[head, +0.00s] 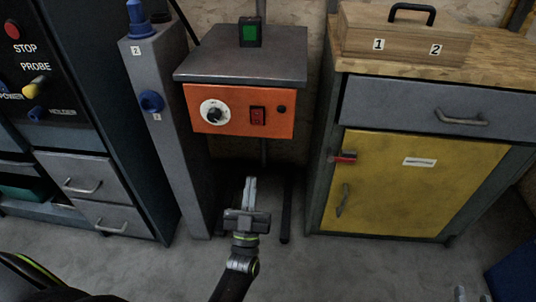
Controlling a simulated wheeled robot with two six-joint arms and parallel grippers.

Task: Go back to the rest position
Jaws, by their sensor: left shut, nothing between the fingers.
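My left gripper (250,182) is in the lower middle of the head view, with its arm coming up from the bottom edge. Its two pale fingers are together, shut and empty, and point away from me. In the picture it lies below the orange-fronted control box (206,108), in front of the dark gap under it. It appears to touch nothing. A small grey piece at the bottom right edge may be part of my right gripper, but too little shows to tell its state.
A grey post (168,130) with blue knobs and a dark drawer cabinet (92,165) stand at left. A yellow-door cabinet (420,190) stands at right, with a wooden box (405,42) on top. A blue object (515,275) lies at lower right. The floor (340,268) between is clear.

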